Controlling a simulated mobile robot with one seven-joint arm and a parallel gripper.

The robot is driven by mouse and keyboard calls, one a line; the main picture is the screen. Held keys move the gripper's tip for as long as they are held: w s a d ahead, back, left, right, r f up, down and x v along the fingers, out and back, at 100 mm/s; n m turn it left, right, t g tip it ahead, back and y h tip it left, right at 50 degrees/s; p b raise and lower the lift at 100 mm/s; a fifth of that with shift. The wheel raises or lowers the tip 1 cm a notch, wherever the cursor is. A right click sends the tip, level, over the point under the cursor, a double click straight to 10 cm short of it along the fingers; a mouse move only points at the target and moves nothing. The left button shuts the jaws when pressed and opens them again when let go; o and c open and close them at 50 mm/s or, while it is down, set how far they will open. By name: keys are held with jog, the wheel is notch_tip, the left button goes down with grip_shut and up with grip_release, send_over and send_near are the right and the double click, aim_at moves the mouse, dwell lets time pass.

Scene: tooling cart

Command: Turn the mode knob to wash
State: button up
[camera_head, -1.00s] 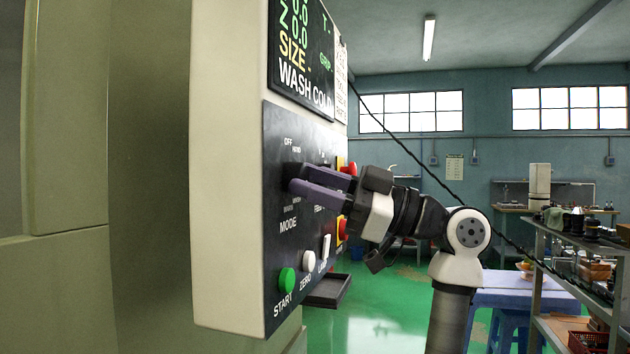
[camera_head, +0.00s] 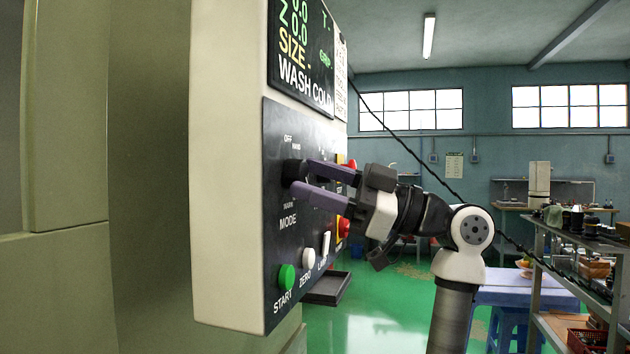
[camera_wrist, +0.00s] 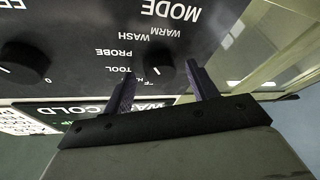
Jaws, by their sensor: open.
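The mode knob (camera_wrist: 143,72) is a round black knob with a short white mark on the dark control panel. In the wrist view, upside-down labels WARM, WASH, PROBE and TOOL are printed around it. I cannot tell surely which label its mark points at. My gripper (camera_wrist: 160,88) has its two purple fingers apart, one on each side of the knob, with gaps showing. In the head view the knob (camera_head: 291,171) shows dark by the fingertips of my gripper (camera_head: 303,177). Whether a fingertip touches the knob is unclear.
A second black knob (camera_wrist: 22,65) sits beside it on the panel. Below are a green START button (camera_head: 286,277) and a white ZERO button (camera_head: 308,258). A red button (camera_head: 343,228) is behind my gripper. The screen (camera_head: 303,60) above reads WASH COLD.

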jog(key=b+v, duration=0.2)
jog(key=v, duration=1.1)
jog(key=shift+d+b, duration=0.15)
jog(key=shift+b, duration=0.2)
jog(key=shift+s, duration=0.1)
